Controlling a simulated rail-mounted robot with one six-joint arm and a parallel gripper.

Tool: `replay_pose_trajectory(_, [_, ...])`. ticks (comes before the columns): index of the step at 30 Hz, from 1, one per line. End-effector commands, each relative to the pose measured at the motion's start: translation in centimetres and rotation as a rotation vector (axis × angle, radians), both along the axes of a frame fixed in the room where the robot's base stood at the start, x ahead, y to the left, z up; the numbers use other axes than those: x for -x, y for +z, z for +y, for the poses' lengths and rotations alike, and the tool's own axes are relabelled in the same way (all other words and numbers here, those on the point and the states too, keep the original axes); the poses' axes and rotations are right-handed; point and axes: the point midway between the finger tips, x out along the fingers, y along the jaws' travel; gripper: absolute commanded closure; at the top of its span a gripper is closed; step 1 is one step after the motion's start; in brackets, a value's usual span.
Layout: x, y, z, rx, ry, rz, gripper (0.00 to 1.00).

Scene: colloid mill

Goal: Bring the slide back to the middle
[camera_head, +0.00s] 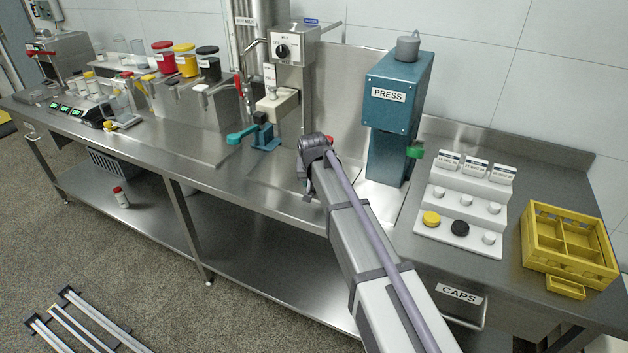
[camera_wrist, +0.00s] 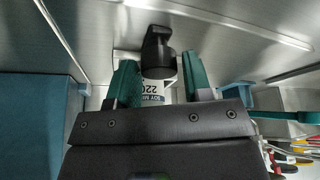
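I cannot clearly pick out the slide in either view. In the wrist view my gripper (camera_wrist: 160,70) has its two green fingers apart. A black knob-like part (camera_wrist: 158,50) shows between and beyond the fingertips. A white body (camera_wrist: 157,90) with a label reading partly "SOY" and "220" sits between the fingers. Whether the fingers touch it I cannot tell. A pale flat piece (camera_wrist: 128,56) lies behind the black part. In the head view my arm ends over the bench, between the mill (camera_head: 291,75) and the press (camera_head: 387,125), and hides my fingers.
A blue fixture with a teal handle (camera_head: 243,135) stands left of my arm. A caps stand (camera_head: 450,215) and a yellow divided box (camera_head: 570,240) are at the right.

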Motion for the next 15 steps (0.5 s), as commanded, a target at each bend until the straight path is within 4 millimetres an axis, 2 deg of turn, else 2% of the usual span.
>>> replay_pose_trajectory(4, [0.1,0.4,0.0,0.000,0.000,0.000,0.54])
replay_pose_trajectory(7, [0.5,1.6,0.0,0.000,0.000,0.000,0.54])
replay_pose_trajectory(15, [2.9,8.0,0.2,0.000,0.001,0.000,0.54])
